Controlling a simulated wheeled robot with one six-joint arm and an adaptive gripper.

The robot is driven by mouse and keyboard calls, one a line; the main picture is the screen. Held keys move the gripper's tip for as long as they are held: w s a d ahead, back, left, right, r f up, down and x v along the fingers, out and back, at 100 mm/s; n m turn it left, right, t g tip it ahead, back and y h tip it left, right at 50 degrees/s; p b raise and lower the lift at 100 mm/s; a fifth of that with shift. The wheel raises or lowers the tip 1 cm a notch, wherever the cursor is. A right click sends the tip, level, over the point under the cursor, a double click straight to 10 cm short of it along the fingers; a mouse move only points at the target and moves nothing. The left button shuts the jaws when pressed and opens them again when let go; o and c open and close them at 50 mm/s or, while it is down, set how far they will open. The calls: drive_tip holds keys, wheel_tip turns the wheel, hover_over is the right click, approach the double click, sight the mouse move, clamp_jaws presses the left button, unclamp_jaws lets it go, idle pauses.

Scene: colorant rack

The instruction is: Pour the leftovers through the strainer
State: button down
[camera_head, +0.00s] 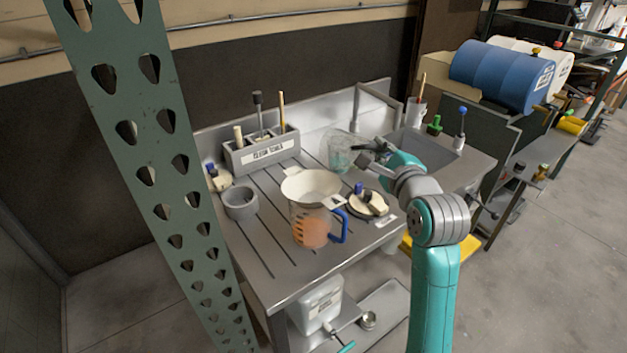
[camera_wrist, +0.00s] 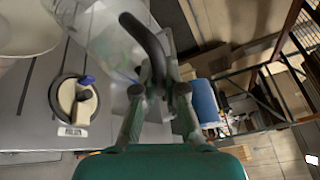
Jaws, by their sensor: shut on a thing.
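My gripper (camera_head: 368,152) is shut on a clear container (camera_head: 337,148), seemingly by its dark handle (camera_wrist: 148,45). The container is above the back of the bench, behind and right of the strainer; its wall also shows in the wrist view (camera_wrist: 108,42). It looks see-through with a faint greenish tint; I cannot tell how much is inside. A pale, wide strainer (camera_head: 308,184) sits on top of a clear pitcher (camera_head: 297,212) with orange contents and a blue handle on the right. The strainer's pale rim fills the upper left of the wrist view (camera_wrist: 28,25).
A round lidded piece (camera_head: 367,203) lies right of the pitcher. A grey ring-shaped cup (camera_head: 240,202) stands left of it. A grey tool box (camera_head: 262,153) is at the back left, a sink (camera_head: 425,150) at the right. A green perforated post (camera_head: 165,170) stands in front at left.

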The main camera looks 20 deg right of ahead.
drive_tip(key=shift+w+d+f+m+g, duration=0.1)
drive_tip(key=shift+d+f+m+g, duration=0.15)
drive_tip(key=shift+f+m, duration=0.2)
drive_tip(key=shift+w+d+f+m+g, duration=0.1)
drive_tip(key=shift+d+f+m+g, duration=0.1)
drive_tip(key=shift+f+m, duration=0.2)
drive_tip(key=shift+d+m+y, duration=0.1)
drive_tip(key=shift+m+y, duration=0.25)
drive_tip(key=shift+y, duration=0.15)
drive_tip(key=shift+d+f+m+g, duration=0.15)
drive_tip(key=shift+f+m+g, duration=0.05)
drive_tip(key=shift+m+g, duration=0.15)
drive_tip(key=shift+w+d+f+m+g+y, duration=0.6)
drive_tip(key=shift+d+f+m+g+y, duration=1.15)
drive_tip(key=shift+f, duration=2.7)
drive_tip(key=r, duration=0.1)
drive_tip(key=r+m, duration=0.1)
drive_tip(key=r, duration=0.1)
drive_tip(key=d+r+m+t, duration=0.1)
drive_tip(key=shift+r+y, duration=0.25)
drive_tip(key=shift+r, duration=0.15)
drive_tip(key=shift+s+d, duration=0.1)
drive_tip(key=shift+s, duration=0.05)
